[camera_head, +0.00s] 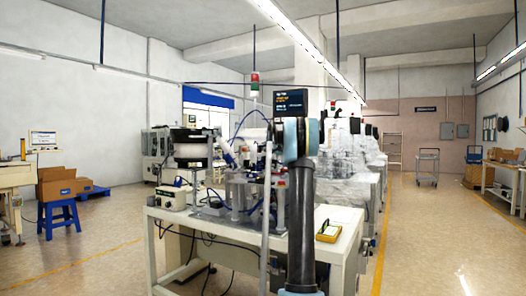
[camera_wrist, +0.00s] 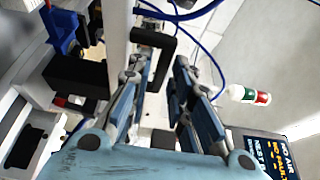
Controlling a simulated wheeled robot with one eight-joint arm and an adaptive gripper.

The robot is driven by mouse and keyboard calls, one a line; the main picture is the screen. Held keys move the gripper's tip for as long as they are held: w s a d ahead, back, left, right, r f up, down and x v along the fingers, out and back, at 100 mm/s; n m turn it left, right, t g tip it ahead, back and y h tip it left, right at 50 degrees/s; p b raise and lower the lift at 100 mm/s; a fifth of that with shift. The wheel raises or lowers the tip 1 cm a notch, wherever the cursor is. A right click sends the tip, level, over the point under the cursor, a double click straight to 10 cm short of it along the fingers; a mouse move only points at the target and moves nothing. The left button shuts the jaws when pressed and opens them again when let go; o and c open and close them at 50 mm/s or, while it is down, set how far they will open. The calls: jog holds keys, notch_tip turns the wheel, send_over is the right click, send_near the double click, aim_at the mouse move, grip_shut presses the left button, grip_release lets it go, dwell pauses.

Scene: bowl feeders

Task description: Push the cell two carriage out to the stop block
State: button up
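My gripper (camera_wrist: 166,62) shows in the wrist view with its two fingers apart and a clear gap between them. A black angled bracket or handle (camera_wrist: 158,40) lies at the fingertips, its vertical leg beside the left finger and seen through the gap. I cannot tell whether a finger touches it. I cannot tell for sure which part is the cell two carriage or which is the stop block. A black block (camera_wrist: 78,76) and a blue part (camera_wrist: 62,32) sit left of the fingers. In the head view my arm hides the gripper and part of the machine.
The white bench (camera_head: 180,219) carries bowl feeders (camera_head: 192,142), fixtures, a grey box (camera_head: 172,197) and a yellow-edged device (camera_head: 328,232). A dark display (camera_wrist: 268,155) and a red-green-white stack light (camera_wrist: 248,95) show at right in the wrist view. Blue hoses (camera_wrist: 185,12) pass above the fingers.

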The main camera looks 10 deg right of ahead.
jog(key=v, duration=0.7)
jog(key=shift+s+f, duration=0.1)
jog(key=shift+s, duration=0.05)
jog(key=s+a+f+n+g, duration=0.1)
jog(key=s+a, duration=0.3)
jog(key=s, duration=0.1)
jog(key=s+a+f+n+g, duration=0.2)
jog(key=s+a, duration=0.3)
jog(key=s+a+f+n+g, duration=0.1)
jog(key=s+a+f, duration=0.1)
jog(key=s+a, duration=0.2)
jog(key=shift+s+a+f, duration=0.15)
jog(key=shift+s, duration=0.5)
jog(key=s+a+f+n+g+h, duration=0.15)
jog(key=s+a+f, duration=0.3)
jog(key=s, duration=0.55)
jog(key=s+a+f+n+g, duration=0.3)
jog(key=s+f, duration=0.3)
jog(key=s, duration=0.3)
jog(key=s+d+f+n+g+h, duration=0.2)
jog(key=s+d+f+h, duration=0.1)
jog(key=s+f, duration=1.1)
jog(key=s+d+f+n+g+h, duration=0.2)
jog(key=s+f, duration=1.2)
jog(key=s, duration=0.7)
jog(key=shift+s+d+f+g+h, duration=0.3)
jog(key=shift+d+g+h, duration=0.2)
jog(key=shift+h, duration=0.45)
